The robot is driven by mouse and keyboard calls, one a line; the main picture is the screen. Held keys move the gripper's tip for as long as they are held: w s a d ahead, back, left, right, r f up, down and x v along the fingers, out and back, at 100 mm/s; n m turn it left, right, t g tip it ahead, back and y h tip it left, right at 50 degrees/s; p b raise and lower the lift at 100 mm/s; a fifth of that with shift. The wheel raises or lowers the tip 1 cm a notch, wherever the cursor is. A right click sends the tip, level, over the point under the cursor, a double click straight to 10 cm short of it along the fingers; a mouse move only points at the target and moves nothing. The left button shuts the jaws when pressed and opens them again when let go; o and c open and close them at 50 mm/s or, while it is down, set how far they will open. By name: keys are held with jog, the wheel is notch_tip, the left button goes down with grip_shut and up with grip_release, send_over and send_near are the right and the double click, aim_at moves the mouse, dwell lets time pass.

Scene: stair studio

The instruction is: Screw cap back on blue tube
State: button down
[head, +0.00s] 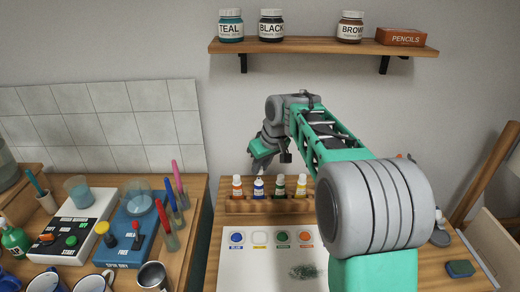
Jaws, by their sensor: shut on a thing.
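The blue tube (258,189) stands upright in a wooden rack, second from the left in a row of paint tubes. My gripper (256,166) is just above the blue tube, pointing down, with its green fingers partly hiding each other. It is shut on the small white cap (258,174), which is at the top of the blue tube. The view is too small to tell whether the cap touches the tube's neck or sits on its thread.
An orange tube (237,187) stands close on the left, a green tube (279,187) on the right, in the rack (240,206). A palette sheet (230,262) lies in front. A shelf (310,47) with jars hangs above. My arm hides the right side.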

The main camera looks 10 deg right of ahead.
jog(key=n+p, duration=0.1)
jog(key=n, duration=0.1)
send_over(260, 182)
jog(key=shift+w+d+f+y, duration=0.1)
jog(key=shift+w+f+y, duration=0.05)
jog(key=shift+f+y, duration=0.15)
notch_tip(260, 182, down, 5)
jog(key=b, duration=0.4)
jog(key=shift+f, duration=0.1)
dwell(0.4)
jog(key=shift+f+b, duration=0.45)
jog(key=shift+f, duration=0.35)
dwell(2.1)
jog(key=c, duration=1.2)
grip_release()
jog(key=shift+o, duration=0.5)
